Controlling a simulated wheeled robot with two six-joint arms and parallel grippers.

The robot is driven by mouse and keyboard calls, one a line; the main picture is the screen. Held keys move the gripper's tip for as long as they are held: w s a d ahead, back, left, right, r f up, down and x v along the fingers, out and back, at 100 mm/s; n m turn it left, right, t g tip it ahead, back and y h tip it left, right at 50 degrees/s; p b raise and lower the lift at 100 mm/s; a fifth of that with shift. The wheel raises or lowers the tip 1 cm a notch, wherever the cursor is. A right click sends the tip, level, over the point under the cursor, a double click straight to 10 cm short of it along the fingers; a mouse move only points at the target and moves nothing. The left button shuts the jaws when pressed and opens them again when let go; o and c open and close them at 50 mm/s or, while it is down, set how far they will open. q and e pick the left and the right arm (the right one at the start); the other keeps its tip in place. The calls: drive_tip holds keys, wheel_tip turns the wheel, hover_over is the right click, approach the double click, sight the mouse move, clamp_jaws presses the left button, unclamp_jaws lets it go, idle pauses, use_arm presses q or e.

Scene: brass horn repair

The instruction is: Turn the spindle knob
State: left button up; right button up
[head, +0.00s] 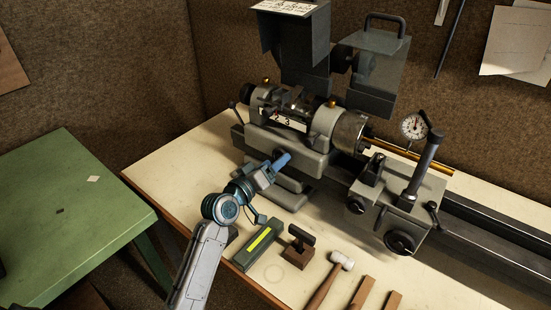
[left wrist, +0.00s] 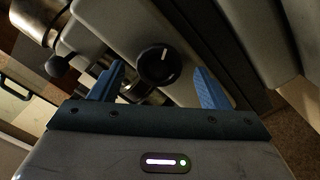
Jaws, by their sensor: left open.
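A round black knob (left wrist: 157,64) with a white pointer line shows in the left wrist view, on the grey face of the lathe. I take it to be the spindle knob. In the head view I cannot make it out; my left gripper seems to cover it. My left gripper (head: 280,163) is at the front of the headstock, its blue fingers pointing at the lathe. In the left wrist view my left gripper (left wrist: 160,78) is open, one finger on each side of the knob. I cannot tell whether they touch it. My right gripper is not in view.
The lathe (head: 325,137) stands on a pale workbench (head: 178,168). A dial gauge (head: 414,126) and handwheel (head: 400,242) are to the right. A green-and-yellow block (head: 258,243), brown block (head: 298,245) and hammer (head: 330,278) lie in front. A green table (head: 70,210) stands at left.

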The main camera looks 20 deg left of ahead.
use_arm(q)
drive_tip(key=shift+w+d, duration=0.25)
drive_tip(key=shift+w, duration=0.35)
drive_tip(key=shift+c, duration=1.1)
drive_tip(key=c, duration=0.8)
drive_tip(key=shift+o, duration=0.2)
drive_tip(key=shift+m+b, duration=5.2)
drive_tip(key=shift+m, duration=0.8)
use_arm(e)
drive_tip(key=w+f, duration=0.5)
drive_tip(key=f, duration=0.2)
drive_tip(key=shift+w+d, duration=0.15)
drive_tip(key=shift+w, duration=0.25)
